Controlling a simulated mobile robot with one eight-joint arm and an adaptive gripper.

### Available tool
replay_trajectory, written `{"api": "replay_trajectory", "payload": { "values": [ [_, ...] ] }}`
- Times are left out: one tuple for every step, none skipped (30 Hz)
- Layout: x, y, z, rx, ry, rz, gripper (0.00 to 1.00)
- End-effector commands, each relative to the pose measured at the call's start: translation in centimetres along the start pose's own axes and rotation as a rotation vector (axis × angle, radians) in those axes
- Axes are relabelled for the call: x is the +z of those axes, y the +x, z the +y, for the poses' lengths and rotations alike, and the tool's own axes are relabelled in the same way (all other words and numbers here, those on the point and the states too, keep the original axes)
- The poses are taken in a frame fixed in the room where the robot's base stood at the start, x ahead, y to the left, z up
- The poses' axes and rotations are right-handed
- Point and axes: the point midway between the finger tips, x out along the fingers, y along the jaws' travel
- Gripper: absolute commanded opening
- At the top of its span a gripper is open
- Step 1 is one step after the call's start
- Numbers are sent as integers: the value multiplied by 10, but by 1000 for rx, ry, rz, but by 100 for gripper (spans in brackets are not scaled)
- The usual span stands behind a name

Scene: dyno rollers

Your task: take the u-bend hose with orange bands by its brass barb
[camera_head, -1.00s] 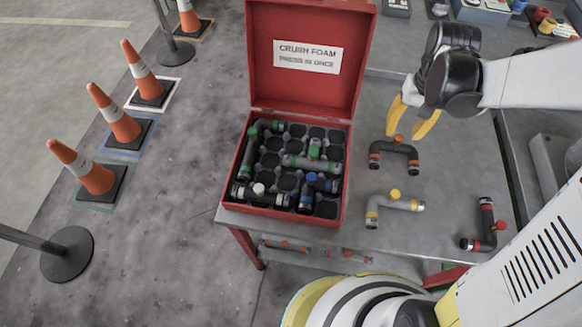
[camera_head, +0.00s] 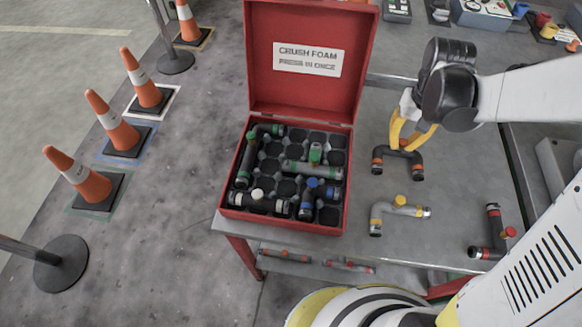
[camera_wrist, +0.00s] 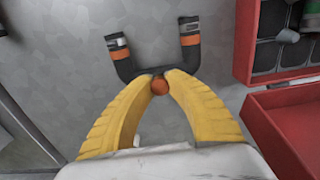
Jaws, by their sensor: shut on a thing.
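The u-bend hose with orange bands (camera_head: 381,162) is dark grey and lies on the grey table to the right of the red case. In the wrist view the same u-bend hose (camera_wrist: 124,62) has both legs pointing away from my gripper, each with an orange band near its end. Its barb (camera_wrist: 159,86) looks like a round orange-brown knob at the middle of the bend. My gripper (camera_head: 408,143) has yellow fingers that reach down over the bend. In the wrist view the fingertips (camera_wrist: 160,83) are closed on the barb from both sides.
The open red case (camera_head: 341,222) holds several hoses in dark foam. A yellow-banded grey hose (camera_head: 405,210) and a red-banded dark hose (camera_head: 494,232) lie nearer on the table. Control boxes stand at the back. Orange cones (camera_head: 119,134) stand on the floor at left.

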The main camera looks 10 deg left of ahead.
Motion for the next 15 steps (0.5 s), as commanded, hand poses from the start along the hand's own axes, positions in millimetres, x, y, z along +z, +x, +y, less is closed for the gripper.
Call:
{"api": "replay_trajectory", "payload": {
  "values": [
    [0,-4,0,0,0,0,0],
    [0,-6,0,0,0,0,0],
    [0,-10,0,0,0,0,0],
    [0,-12,0,0,0,0,0],
    [0,-15,0,0,0,0,0],
    [0,-19,0,0,0,0,0],
    [0,-22,0,0,0,0,0],
    [0,-25,0,0,0,0,0],
    [0,-28,0,0,0,0,0],
    [0,-31,0,0,0,0,0],
    [0,-33,0,0,0,0,0],
    [0,-37,0,0,0,0,0],
    [0,-40,0,0,0,0,0],
    [0,-42,0,0,0,0,0],
    [0,-46,0,0,0,0,0]
  ]
}}
